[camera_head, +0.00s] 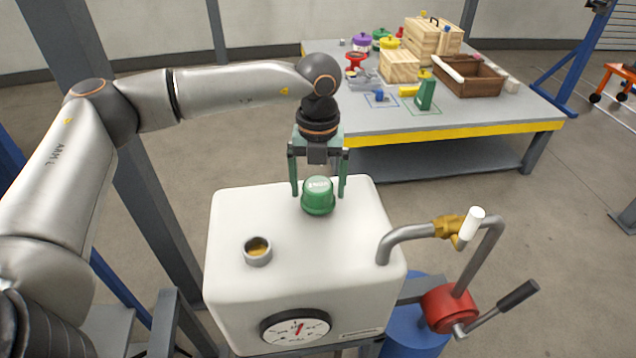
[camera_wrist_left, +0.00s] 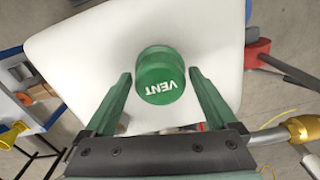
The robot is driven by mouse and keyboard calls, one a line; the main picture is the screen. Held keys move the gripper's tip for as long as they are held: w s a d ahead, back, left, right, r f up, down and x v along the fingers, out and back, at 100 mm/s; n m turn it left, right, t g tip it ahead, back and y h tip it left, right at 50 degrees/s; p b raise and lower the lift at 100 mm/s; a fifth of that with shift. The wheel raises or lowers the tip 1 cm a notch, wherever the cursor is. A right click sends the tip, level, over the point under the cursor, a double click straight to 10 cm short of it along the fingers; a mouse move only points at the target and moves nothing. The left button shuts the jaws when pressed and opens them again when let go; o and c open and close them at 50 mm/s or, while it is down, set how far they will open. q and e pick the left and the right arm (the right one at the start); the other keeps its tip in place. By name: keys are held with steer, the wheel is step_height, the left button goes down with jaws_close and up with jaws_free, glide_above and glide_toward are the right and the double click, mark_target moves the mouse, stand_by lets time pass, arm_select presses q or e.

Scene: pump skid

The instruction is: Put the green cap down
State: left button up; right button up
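The green cap (camera_head: 318,199) sits upright on the top of the white tank (camera_head: 230,215), toward its back edge. In the left wrist view the cap (camera_wrist_left: 158,78) shows the word VENT on its top. My left gripper (camera_head: 318,191) points down over the cap and is open. Its two fingers stand on either side of the cap, with a gap to each side in the left wrist view. An open metal neck (camera_head: 258,251) with a brassy inside stands on the tank, to the front left of the cap. My right gripper is not in view.
A pipe with a brass valve (camera_head: 447,227) and a red hand pump (camera_head: 450,308) with a lever stand right of the tank. A gauge (camera_head: 296,328) is on its front. Behind is a workbench (camera_head: 480,121) with wooden boxes and coloured parts. The tank top's left side is clear.

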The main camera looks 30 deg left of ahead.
mark_target(318, 183)
arm_select(q)
steer(key=shift+o, duration=0.4)
steer(key=shift+r, duration=0.45)
step_height(318, 183, up, 12)
steer(key=shift+f, duration=0.25)
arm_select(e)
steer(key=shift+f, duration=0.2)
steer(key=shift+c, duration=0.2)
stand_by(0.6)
